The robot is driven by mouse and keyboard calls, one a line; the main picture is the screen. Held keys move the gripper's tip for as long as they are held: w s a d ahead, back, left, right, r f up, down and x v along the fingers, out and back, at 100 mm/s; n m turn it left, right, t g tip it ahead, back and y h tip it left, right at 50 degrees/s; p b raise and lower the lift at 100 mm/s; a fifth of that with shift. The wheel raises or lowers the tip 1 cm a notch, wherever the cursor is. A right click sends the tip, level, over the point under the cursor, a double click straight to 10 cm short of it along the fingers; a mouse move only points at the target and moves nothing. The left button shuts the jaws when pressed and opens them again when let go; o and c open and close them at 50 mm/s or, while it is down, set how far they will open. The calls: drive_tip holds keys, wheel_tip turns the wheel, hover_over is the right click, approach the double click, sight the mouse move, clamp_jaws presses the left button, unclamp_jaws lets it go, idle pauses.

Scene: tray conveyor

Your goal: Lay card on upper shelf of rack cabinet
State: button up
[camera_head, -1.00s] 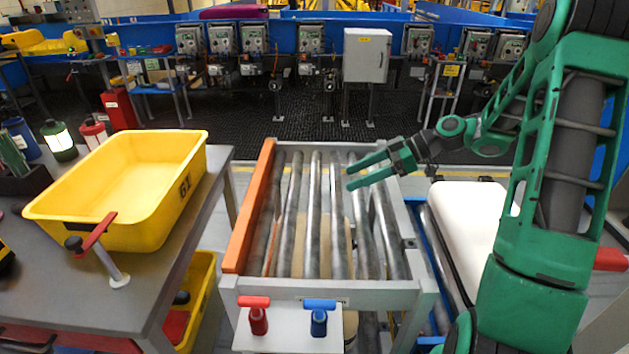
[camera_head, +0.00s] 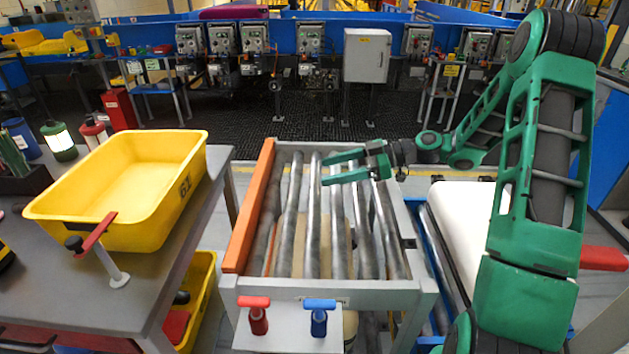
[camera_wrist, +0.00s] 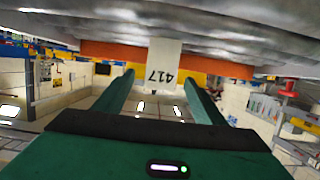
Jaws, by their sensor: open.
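My gripper (camera_head: 324,168) is open above the far part of the roller conveyor, its two green fingers pointing left. No card shows between them in the head view. In the wrist view the fingers (camera_wrist: 159,75) are spread apart. A pale panel (camera_wrist: 165,57) with dark digits appears between and beyond the fingertips there. I cannot tell whether it is the card or how far off it is. I cannot make out a rack cabinet with an upper shelf in either view.
The roller conveyor (camera_head: 314,215) has an orange side rail (camera_head: 250,205). A yellow tub (camera_head: 130,190) stands on the grey table (camera_head: 75,285) at left. Red (camera_head: 256,316) and blue (camera_head: 319,318) handles stand at the conveyor's near end. A white panel (camera_head: 462,225) lies at right.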

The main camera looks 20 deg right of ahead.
drive_tip(key=x, duration=0.4)
drive_tip(key=shift+w+a, duration=0.1)
drive_tip(key=shift+a, duration=0.1)
drive_tip(key=c, duration=1.2)
drive_tip(key=shift+r, duration=0.15)
